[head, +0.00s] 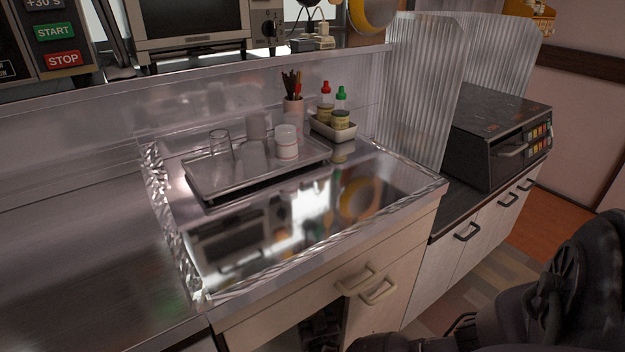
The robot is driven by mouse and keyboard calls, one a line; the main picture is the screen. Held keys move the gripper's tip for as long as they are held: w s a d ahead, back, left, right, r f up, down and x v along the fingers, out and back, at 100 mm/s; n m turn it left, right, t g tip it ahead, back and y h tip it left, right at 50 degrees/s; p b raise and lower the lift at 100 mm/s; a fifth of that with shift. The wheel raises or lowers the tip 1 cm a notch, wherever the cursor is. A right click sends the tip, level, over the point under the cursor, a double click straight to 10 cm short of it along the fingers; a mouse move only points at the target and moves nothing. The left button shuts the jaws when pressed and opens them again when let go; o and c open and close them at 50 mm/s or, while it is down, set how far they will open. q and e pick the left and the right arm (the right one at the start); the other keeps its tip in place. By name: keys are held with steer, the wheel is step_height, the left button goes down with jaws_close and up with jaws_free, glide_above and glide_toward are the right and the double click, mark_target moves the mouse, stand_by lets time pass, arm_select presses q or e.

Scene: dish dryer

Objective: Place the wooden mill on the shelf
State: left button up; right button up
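I cannot make out a wooden mill in the head view. A metal shelf (350,51) runs along the wall above the counter and carries a toaster oven (194,30). It is not certain that this is the task's shelf. Neither of my grippers shows; only dark parts of mine (570,290) fill the lower right corner, with no fingertips visible.
On the shiny counter stand a metal tray (200,185) with a glass and white cups, a utensil holder (293,112), and a small tray (322,128) with red- and green-capped bottles and jars. The left counter is clear. A corrugated metal screen (420,90) stands before a black oven (490,150).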

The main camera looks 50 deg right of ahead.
steer(key=shift+p+v, duration=0.45)
steer(key=shift+v, duration=2.35)
